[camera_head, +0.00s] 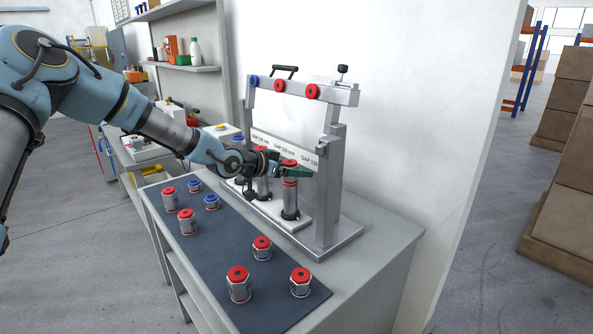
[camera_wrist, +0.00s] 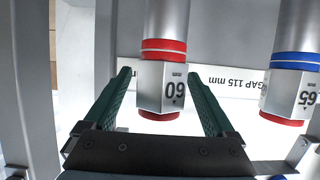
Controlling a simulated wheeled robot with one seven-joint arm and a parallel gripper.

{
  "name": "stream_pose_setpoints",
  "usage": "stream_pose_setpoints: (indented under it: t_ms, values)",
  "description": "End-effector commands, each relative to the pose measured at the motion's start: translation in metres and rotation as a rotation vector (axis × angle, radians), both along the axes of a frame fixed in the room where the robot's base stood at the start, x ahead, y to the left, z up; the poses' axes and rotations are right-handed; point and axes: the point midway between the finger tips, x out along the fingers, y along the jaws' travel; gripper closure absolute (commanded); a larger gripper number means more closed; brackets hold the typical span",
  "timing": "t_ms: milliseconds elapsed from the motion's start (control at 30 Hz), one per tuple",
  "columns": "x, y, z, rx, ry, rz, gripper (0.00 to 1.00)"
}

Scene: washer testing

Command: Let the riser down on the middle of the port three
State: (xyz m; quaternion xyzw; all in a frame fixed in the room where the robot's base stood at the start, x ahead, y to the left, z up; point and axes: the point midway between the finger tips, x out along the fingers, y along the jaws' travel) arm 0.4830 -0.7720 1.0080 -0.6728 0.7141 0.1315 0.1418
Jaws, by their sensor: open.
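A silver hexagonal riser marked 60, with a red cap and a red band (camera_wrist: 162,90), stands in the wrist view, which shows it upside down. It sits in line on the rightmost post (camera_head: 290,202) of the grey test frame (camera_head: 331,190), which seems to be port three. My gripper (camera_head: 297,172) is open, its green fingers on both sides of this riser, with gaps showing in the wrist view (camera_wrist: 159,76). The riser looks upright. Its contact with the post and its centring are hard to judge. My wrist partly hides the other posts.
A riser marked 65 with blue (camera_wrist: 297,90) stands beside it. A dark mat (camera_head: 215,260) on the bench holds several red- and blue-capped risers. The frame's crossbar (camera_head: 325,94) with red and blue discs is above my gripper. A wall rises behind.

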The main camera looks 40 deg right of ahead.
Motion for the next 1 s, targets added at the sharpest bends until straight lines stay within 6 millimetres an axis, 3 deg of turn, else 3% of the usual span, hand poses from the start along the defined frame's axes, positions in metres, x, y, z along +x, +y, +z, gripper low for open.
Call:
stream_pose_setpoints:
  t_ms: [300, 500, 1000]
  values:
    - [0.006, 0.057, 0.021, 0.000, -0.002, 0.005, 0.10]
    - [0.006, 0.083, 0.033, -0.001, -0.002, 0.002, 0.10]
    - [0.006, 0.093, 0.038, 0.000, 0.000, 0.001, 0.10]
